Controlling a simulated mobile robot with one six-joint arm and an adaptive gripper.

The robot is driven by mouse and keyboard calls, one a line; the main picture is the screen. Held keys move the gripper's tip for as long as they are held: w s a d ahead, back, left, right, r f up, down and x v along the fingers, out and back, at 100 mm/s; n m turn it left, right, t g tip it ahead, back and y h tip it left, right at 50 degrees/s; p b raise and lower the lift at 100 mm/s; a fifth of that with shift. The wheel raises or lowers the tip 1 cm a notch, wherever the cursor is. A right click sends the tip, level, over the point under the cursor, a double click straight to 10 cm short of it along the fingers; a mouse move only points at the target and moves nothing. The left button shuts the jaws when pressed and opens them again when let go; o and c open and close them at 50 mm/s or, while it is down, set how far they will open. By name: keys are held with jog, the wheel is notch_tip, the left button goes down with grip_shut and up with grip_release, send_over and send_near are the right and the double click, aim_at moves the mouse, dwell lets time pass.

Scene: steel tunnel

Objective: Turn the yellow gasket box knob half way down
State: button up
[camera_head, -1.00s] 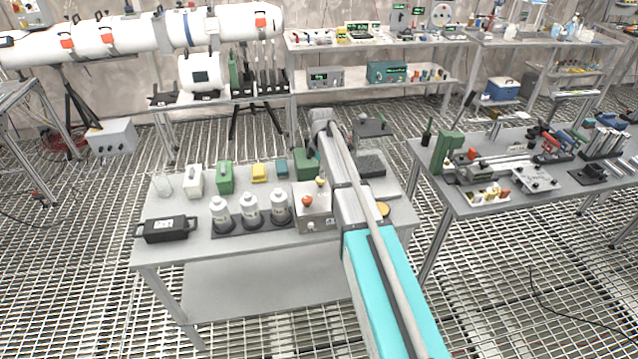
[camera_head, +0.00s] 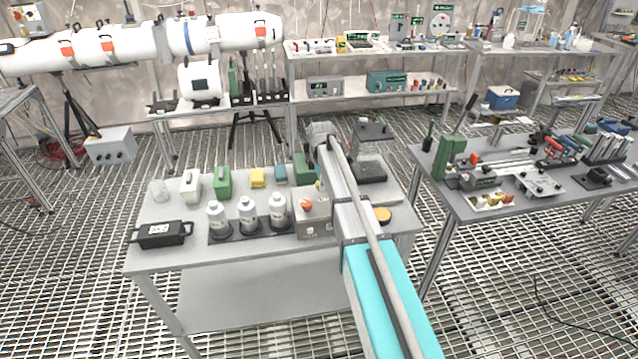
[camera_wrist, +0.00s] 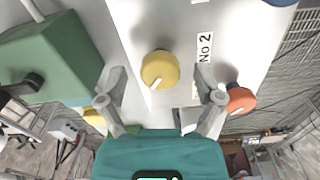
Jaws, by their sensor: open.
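The yellow knob (camera_wrist: 158,68) is round, with a white pointer mark that points down and slightly left in the wrist view. It sits on a pale grey box (camera_wrist: 178,30) with a "No 2" label (camera_wrist: 205,48). My gripper (camera_wrist: 160,82) is open, with one finger on each side of the knob and visible gaps between. I cannot tell how far above the knob the fingertips are. In the head view the grey box (camera_head: 311,230) is on the bench, partly covered by my arm, which hides the gripper.
An orange knob (camera_wrist: 240,99) is close to the right finger. A green box (camera_wrist: 50,58) stands at the left. White bottles (camera_head: 248,214) stand left of the grey box on the bench (camera_head: 150,262). A yellow disc (camera_head: 382,215) lies at its right.

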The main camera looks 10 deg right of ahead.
jog(key=c, duration=1)
jog(key=shift+a, duration=0.4)
jog(key=shift+c, duration=0.8)
jog(key=shift+d, duration=0.3)
jog(key=shift+m, duration=0.4)
